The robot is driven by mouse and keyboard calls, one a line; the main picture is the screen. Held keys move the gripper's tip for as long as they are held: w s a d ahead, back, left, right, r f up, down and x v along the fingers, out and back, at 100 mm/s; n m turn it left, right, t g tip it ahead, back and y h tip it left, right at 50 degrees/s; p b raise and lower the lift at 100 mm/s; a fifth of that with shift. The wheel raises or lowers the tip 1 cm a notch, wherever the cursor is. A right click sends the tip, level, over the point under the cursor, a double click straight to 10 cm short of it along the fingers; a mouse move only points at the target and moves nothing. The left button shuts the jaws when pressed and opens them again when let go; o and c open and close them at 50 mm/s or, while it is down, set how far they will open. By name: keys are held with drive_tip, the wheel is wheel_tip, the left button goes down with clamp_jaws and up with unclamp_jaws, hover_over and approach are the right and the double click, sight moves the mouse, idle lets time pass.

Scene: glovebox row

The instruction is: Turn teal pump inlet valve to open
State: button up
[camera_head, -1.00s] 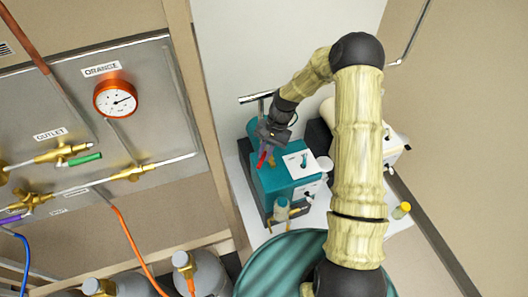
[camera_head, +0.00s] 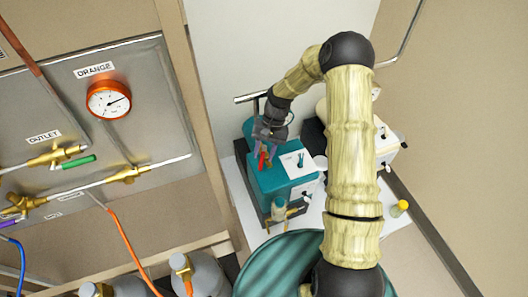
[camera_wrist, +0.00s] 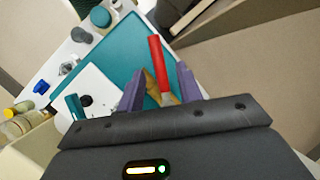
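The teal pump (camera_head: 275,184) stands on a white surface below my arm. In the wrist view its teal top (camera_wrist: 126,50) lies under my gripper. A red lever handle (camera_wrist: 158,66) rises from a brass valve body (camera_wrist: 152,88), partly hidden behind my fingers. The red lever (camera_head: 261,161) also shows in the head view. My gripper (camera_wrist: 160,88), with two purple fingers, is open, one finger on each side of the lever. Gaps show between the lever and both fingers in the wrist view. My gripper (camera_head: 265,152) is close above the pump's top left part.
A yellow-capped bottle (camera_wrist: 18,110) stands at left. A wall panel with an orange gauge (camera_head: 109,100) and brass valves is at left. A thin bar (camera_head: 253,97) is behind my gripper.

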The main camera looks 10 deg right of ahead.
idle(0.3)
drive_tip(key=b+v, duration=0.4)
drive_tip(key=v, duration=1.3)
drive_tip(key=shift+d+r, duration=0.1)
drive_tip(key=shift+r, duration=0.05)
